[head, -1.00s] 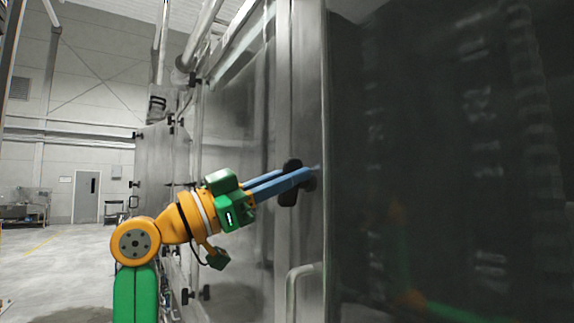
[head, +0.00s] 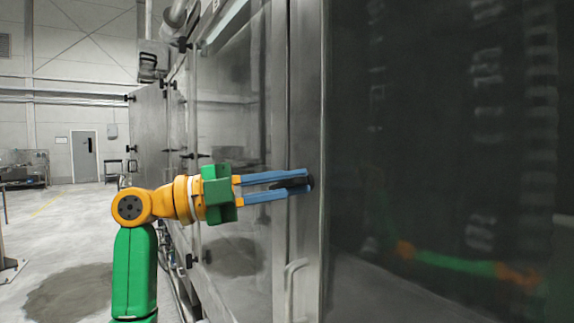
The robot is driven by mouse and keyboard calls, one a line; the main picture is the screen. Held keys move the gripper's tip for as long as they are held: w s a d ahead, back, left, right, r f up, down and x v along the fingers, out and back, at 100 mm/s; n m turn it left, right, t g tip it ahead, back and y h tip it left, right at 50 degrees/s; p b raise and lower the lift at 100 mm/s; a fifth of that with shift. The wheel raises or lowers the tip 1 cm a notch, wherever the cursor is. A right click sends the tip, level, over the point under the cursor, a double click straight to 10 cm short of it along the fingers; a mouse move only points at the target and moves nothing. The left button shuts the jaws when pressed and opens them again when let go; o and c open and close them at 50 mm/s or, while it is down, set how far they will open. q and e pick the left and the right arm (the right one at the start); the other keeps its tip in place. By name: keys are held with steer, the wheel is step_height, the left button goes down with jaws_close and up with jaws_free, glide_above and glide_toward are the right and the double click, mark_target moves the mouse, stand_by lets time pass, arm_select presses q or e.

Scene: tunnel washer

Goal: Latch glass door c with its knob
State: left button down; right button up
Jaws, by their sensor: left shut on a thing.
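The left gripper (head: 308,182), with long blue fingers, is shut on a black knob (head: 291,183) on the steel frame post of the washer. One finger lies above the knob and one below it. The knob lies roughly level, in line with the fingers, and is partly hidden by them. Dark glass door c (head: 440,120) seems to be the large panel right of the post; no letter is readable. It looks flush with the post. My right gripper is not in view.
A steel bar handle (head: 292,285) stands below the knob. Another glazed panel (head: 232,120) with black knobs lies to the left along the washer. Open concrete floor (head: 50,240) and a grey door (head: 85,157) are farther left.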

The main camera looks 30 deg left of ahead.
mark_target(279, 186)
arm_select(q)
steer(key=shift+w+f+m+g+y+p, duration=0.15)
steer(key=shift+m+g+p, duration=0.25)
steer(key=shift+m, duration=0.5)
steer(key=shift+s+r+m+g+y+p, duration=0.1)
steer(key=shift+m+g+y+p, duration=0.1)
steer(key=shift+m+p, duration=0.55)
steer(key=shift+f+m, duration=0.1)
steer(key=shift+m, duration=0.25)
steer(key=c, duration=1)
jaws_free()
steer(key=shift+o, duration=0.6)
steer(key=shift+w+a, duration=0.1)
steer(key=shift+w, duration=0.1)
steer(key=shift+s, duration=0.1)
steer(key=b+v, duration=0.2)
steer(key=v, duration=0.5)
steer(key=shift+a, duration=0.2)
steer(key=shift+d, duration=0.1)
steer(key=shift+d, duration=0.1)
